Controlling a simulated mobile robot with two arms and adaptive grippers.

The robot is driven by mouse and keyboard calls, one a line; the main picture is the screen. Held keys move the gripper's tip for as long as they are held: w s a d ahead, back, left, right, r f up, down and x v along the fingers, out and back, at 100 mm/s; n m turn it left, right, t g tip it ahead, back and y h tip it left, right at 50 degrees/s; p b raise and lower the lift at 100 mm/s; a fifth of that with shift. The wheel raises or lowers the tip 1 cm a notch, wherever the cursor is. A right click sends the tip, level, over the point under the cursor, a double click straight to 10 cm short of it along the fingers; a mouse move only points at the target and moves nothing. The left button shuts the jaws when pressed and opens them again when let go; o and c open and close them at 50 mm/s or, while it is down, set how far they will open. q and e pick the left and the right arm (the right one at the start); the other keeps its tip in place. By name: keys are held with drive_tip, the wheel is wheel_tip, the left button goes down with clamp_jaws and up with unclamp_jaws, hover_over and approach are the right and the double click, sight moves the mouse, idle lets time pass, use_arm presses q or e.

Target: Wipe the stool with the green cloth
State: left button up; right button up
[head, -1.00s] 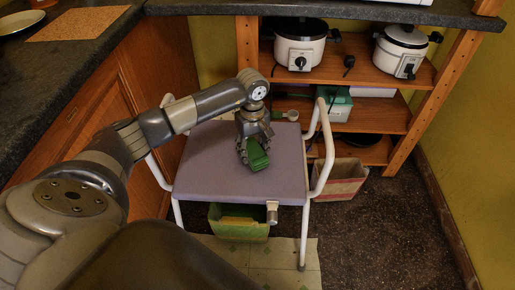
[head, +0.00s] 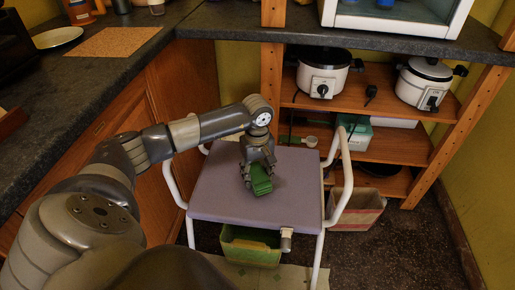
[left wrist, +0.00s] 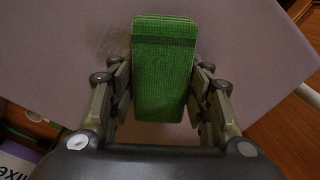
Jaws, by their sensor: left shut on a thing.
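The stool (head: 225,200) has a flat mauve seat and white tubular legs and arms; its seat also fills much of the left wrist view (left wrist: 70,45). The green cloth (head: 261,184) is a folded block at the middle of the seat. My left gripper (head: 258,174) points down over the seat and is shut on the cloth. In the left wrist view the cloth (left wrist: 164,70) sits between the two fingers. I cannot tell whether the cloth presses on the seat. My right gripper is in neither view.
A green bin (head: 250,247) stands under the stool. A paper bag (head: 356,208) is at its right. Wooden shelves (head: 400,145) with two white cookers (head: 322,75) are behind. A dark counter (head: 120,65) with wooden cupboards runs along the left.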

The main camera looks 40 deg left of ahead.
use_arm(q)
drive_tip(key=shift+f, duration=0.1)
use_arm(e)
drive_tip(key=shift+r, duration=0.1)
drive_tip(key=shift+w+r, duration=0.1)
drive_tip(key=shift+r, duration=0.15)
use_arm(q)
drive_tip(key=shift+f, duration=0.1)
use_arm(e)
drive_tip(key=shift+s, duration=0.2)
use_arm(q)
drive_tip(key=shift+f, duration=0.1)
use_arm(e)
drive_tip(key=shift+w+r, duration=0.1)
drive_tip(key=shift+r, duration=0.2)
use_arm(q)
drive_tip(key=shift+f+b, duration=0.1)
drive_tip(key=shift+b, duration=0.2)
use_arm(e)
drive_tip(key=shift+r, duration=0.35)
use_arm(q)
drive_tip(key=shift+f, duration=0.15)
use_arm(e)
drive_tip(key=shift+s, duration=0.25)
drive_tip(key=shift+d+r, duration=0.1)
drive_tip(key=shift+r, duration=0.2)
